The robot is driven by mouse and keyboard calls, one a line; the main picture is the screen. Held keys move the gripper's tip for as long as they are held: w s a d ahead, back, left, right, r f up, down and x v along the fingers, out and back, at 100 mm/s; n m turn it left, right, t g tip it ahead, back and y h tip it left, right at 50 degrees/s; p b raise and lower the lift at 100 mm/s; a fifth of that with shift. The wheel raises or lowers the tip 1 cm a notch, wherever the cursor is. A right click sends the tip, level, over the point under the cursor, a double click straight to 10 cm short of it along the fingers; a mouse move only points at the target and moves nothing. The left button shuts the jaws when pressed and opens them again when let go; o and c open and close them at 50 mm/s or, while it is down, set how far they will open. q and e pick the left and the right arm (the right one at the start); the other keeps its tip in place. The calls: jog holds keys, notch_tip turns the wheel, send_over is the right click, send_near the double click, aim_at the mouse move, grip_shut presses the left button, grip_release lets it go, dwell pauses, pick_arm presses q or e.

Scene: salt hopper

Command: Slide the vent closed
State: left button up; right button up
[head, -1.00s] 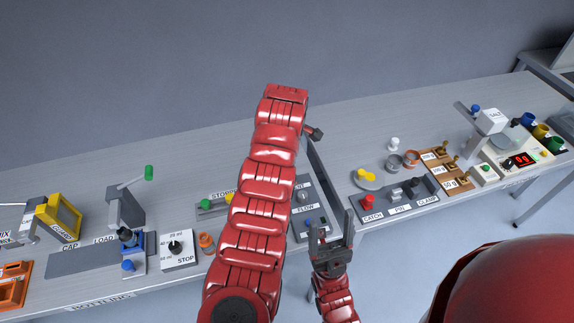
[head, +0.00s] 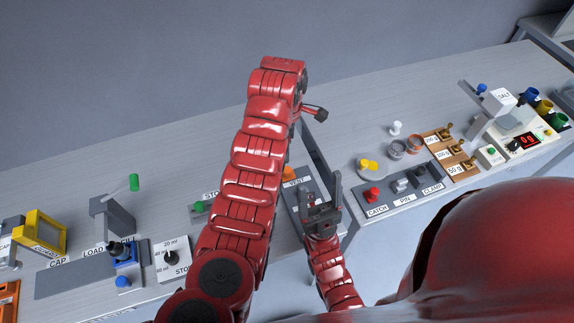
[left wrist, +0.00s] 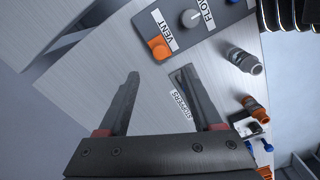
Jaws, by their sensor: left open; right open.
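The vent's orange slider knob (head: 288,173) sits on the dark panel labelled VENT and FLOW, partly covered by my left arm and right gripper. In the left wrist view the orange knob (left wrist: 159,48) is beside its VENT label, at the panel's end. My right gripper (head: 321,190) is open and empty, in front of the panel in the head view. The knob's slot is hard to make out.
A grey round FLOW knob (left wrist: 190,18) is next to the vent. The stoppers strip (left wrist: 186,100) lies near my left fingers. The CATCH, PIN and CLAMP panel (head: 402,190) stands to the right. The bench behind is mostly clear.

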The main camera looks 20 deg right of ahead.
aim_at(288, 169)
pick_arm(q)
notch_tip(288, 169, down, 10)
jog(key=shift+s+d+p, duration=0.1)
jog(key=shift+p, duration=1.05)
grip_shut()
dwell(0.7)
